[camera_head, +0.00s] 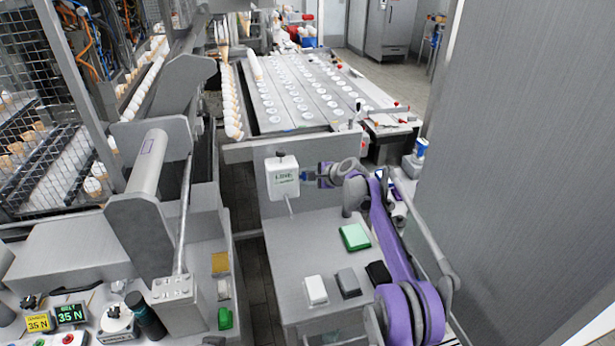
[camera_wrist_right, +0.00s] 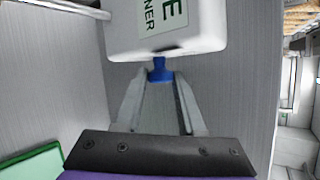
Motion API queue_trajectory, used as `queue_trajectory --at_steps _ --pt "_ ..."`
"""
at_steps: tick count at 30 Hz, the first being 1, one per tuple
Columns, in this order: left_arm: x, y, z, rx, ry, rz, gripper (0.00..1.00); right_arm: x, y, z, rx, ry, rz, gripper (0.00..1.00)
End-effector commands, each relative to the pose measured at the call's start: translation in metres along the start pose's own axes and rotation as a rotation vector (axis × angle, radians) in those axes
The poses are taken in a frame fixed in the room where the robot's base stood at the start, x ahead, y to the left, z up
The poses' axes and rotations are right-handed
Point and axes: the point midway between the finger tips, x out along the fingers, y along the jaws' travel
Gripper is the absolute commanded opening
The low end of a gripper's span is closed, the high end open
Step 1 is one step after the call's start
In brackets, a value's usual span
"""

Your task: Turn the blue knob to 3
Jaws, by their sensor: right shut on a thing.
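A white box with dark green lettering (camera_head: 283,178) is mounted at the grey upright panel. The blue knob (camera_wrist_right: 159,70) sticks out of the box, which shows at the top of the right wrist view (camera_wrist_right: 165,35). My right gripper (camera_head: 312,175) reaches the box from the right. In the right wrist view its two grey fingers (camera_wrist_right: 160,80) close on the blue knob from both sides. The fingers hide part of the knob, and no number or pointer on it can be read. My left gripper is not in view.
A grey wall (camera_head: 535,170) stands close on the right. A conveyor with white discs (camera_head: 300,90) lies behind.

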Motion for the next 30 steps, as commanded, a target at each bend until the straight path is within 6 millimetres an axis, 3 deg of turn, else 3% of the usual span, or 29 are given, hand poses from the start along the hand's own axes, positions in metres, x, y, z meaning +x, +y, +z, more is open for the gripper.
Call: queue_trajectory --at_steps 7,8,12,23,30 --pt "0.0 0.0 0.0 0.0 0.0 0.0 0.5 -0.001 -0.002 0.0 0.002 0.002 -0.006 0.0" --pt "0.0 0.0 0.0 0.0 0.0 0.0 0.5 -0.001 -0.002 0.0 0.002 0.002 -0.006 0.41" --pt "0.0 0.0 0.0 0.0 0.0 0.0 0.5 -0.001 -0.002 0.0 0.002 0.001 -0.005 0.66" --pt "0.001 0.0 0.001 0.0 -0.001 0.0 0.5 -0.002 0.0 0.0 0.001 0.001 -0.003 0.68" --pt "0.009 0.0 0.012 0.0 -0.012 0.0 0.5 -0.029 0.003 -0.001 0.004 0.001 -0.001 0.68"
